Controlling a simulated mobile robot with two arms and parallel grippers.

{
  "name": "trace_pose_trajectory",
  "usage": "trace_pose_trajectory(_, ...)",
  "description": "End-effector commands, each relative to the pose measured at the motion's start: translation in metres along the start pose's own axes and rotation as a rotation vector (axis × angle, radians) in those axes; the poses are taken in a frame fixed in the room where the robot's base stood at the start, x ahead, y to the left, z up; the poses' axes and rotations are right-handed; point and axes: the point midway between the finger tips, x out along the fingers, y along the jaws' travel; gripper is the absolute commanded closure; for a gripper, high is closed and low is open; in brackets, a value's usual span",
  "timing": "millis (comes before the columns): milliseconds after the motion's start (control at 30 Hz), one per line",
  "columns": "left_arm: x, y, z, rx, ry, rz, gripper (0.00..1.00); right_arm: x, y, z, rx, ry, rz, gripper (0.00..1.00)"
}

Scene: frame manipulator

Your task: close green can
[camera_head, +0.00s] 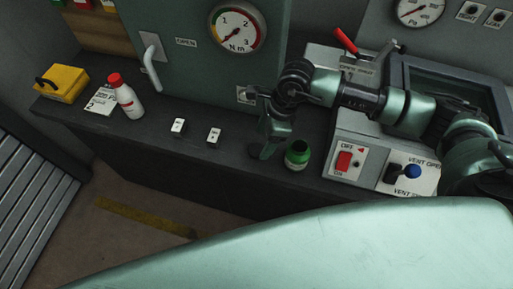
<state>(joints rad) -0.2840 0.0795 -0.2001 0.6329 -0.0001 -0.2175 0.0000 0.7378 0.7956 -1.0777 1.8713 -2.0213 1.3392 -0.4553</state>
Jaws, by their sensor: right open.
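A small green can (298,155) stands upright on the dark bench, just left of the switch panel. Its top looks like a dark round opening with a pale rim. My right gripper (263,150) reaches in from the right and points down just left of the can. It is open, and I see nothing held in it. Its fingertips are dark and small, so I cannot tell whether a lid lies under them. My left gripper is out of view.
On the bench are a white bottle with a red cap (126,98), a yellow box (62,82) and two small switch blocks. Right of the can is a panel with a red switch (344,161) and a blue-knobbed lever (412,171). Gauges are behind.

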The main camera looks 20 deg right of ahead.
Motion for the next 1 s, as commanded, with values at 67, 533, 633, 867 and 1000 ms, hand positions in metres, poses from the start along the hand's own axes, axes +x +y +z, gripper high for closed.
trace_pose_trajectory(67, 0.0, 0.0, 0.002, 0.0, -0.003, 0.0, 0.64, 0.0, 0.0, 0.0, 0.0, 0.0, 0.0, 0.3)
trace_pose_trajectory(533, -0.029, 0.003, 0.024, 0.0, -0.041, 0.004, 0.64, 0.049, -0.006, 0.001, 0.002, 0.0, 0.001, 0.3)
trace_pose_trajectory(633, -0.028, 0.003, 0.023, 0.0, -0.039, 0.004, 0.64, 0.052, -0.006, 0.0, 0.001, 0.0, 0.0, 0.3)
trace_pose_trajectory(867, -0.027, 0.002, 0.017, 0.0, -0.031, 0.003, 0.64, 0.052, -0.006, 0.0, 0.001, 0.0, 0.0, 0.3)
trace_pose_trajectory(1000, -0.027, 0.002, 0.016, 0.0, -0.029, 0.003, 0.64, 0.052, -0.006, 0.0, 0.001, 0.0, 0.0, 0.61)
